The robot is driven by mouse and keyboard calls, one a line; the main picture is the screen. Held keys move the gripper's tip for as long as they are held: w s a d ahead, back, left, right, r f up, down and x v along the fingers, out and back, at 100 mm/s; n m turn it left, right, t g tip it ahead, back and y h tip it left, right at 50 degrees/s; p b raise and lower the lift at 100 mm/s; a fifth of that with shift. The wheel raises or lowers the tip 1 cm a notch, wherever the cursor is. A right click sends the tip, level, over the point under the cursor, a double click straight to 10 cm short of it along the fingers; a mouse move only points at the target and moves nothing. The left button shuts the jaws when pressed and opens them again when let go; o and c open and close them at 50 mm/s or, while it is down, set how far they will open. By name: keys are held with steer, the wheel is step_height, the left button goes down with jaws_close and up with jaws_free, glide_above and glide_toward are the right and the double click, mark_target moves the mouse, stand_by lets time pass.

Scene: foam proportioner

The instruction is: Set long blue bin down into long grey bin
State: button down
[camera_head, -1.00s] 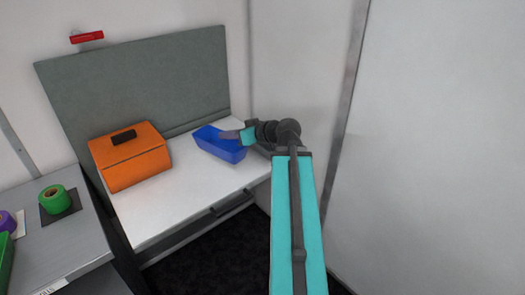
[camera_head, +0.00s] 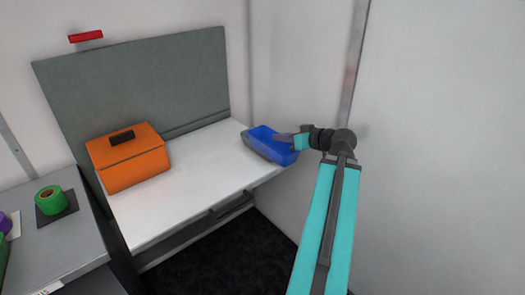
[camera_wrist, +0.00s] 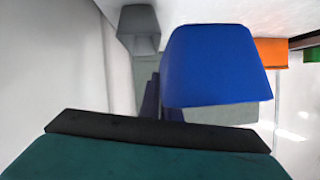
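The long blue bin (camera_head: 268,147) is held in my gripper (camera_head: 281,138) at the right end of the white worktop. My gripper is shut on the bin's near-right wall. The long grey bin (camera_head: 254,148) shows only as a strip along the left of the blue bin; the blue bin hides most of it. In the wrist view the blue bin (camera_wrist: 215,65) is large and close, and the grey bin (camera_wrist: 139,28) is smaller, up and to the left. The blue bin looks raised and not seated in the grey one; the exact gap cannot be told.
An orange box (camera_head: 130,160) stands at the left of the white worktop (camera_head: 190,185), with clear surface between it and the bins. A grey panel (camera_head: 140,85) stands behind. The white wall (camera_head: 300,60) is close on the right. Green tape (camera_head: 52,199) lies on the left bench.

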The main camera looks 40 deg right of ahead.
steer(key=w+d+p, duration=0.1)
steer(key=w+d, duration=0.1)
steer(key=w, duration=0.2)
steer(key=w+d+f+p, duration=0.1)
steer(key=w+d, duration=0.2)
steer(key=w, duration=0.2)
steer(key=w+d+p, duration=0.1)
steer(key=w+d, duration=0.1)
steer(key=w, duration=0.3)
steer(key=shift+d+f, duration=0.2)
steer(key=shift+d, duration=0.2)
steer(key=shift+f, duration=0.1)
steer(key=shift+f+p, duration=0.65)
steer(key=shift+f, duration=1)
steer(key=shift+f+b, duration=0.65)
steer(key=shift+b, duration=0.35)
steer(key=c, duration=2)
jaws_free()
